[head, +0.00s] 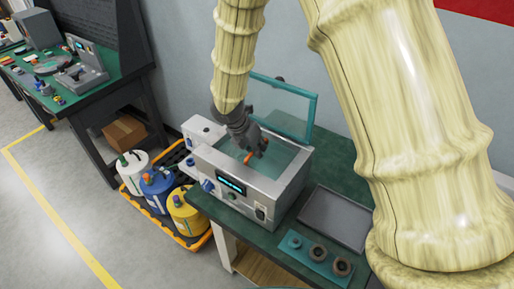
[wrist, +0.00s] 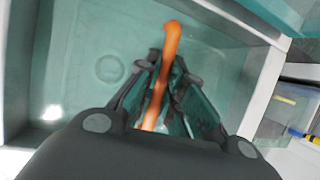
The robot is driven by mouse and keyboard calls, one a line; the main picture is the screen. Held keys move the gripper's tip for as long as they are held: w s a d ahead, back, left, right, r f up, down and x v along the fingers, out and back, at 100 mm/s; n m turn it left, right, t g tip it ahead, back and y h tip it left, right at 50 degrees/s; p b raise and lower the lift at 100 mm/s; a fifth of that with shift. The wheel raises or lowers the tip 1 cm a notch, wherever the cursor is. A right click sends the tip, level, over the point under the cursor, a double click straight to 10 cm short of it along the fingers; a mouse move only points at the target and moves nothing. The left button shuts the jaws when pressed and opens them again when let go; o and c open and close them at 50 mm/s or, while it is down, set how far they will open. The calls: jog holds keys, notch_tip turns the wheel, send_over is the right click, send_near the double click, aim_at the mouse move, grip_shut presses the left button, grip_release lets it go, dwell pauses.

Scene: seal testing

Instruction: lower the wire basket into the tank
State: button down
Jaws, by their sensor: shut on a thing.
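The tank (head: 285,180) is a silver box with a teal inside, a display on its front and its clear, teal-edged lid (head: 285,105) standing open behind. My gripper (head: 256,152) is over the tank opening, pointing down into it. It is shut on an orange bar (head: 249,157), which looks like the handle of the wire basket. In the wrist view the orange bar (wrist: 171,45) runs between my fingers (wrist: 160,80), with the tank floor (wrist: 85,50) behind. I cannot make out the basket's wire body in either view, nor its height above the floor.
A grey tray (head: 335,218) and a teal pad with round parts (head: 320,257) lie on the bench right of and before the tank. White, blue and yellow jugs (head: 187,212) stand in an orange-edged tray on the floor. A second bench (head: 85,85) stands back left.

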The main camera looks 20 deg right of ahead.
jog(key=shift+f, duration=0.55)
dwell(0.8)
jog(key=c, duration=1.5)
grip_release()
jog(key=shift+o, duration=0.2)
notch_tip(320, 180, up, 11)
jog(key=p, duration=1)
